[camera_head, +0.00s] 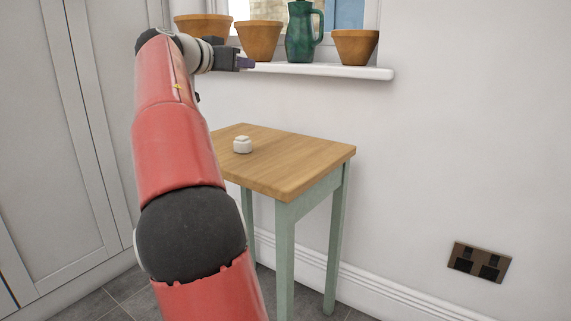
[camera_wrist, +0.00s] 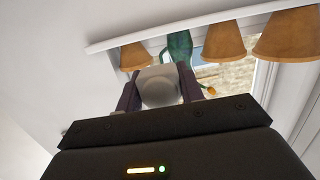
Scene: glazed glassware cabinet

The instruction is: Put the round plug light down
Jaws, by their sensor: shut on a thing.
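My gripper (camera_head: 246,63) is raised at the window sill, above and beyond the small table, in the head view. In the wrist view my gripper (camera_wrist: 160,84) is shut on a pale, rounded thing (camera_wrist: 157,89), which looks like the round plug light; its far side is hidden. The held thing cannot be made out in the head view. A second small white rounded thing (camera_head: 242,146) stands on the wooden table top (camera_head: 300,165), toward its left rear, apart from my gripper.
Terracotta pots (camera_head: 354,47) and a green jug (camera_head: 303,32) stand on the white sill (camera_head: 330,71) close to my gripper. A dark double socket (camera_head: 479,262) is low on the right wall. Grey cabinet doors (camera_head: 60,140) are at left. The table's front and right are clear.

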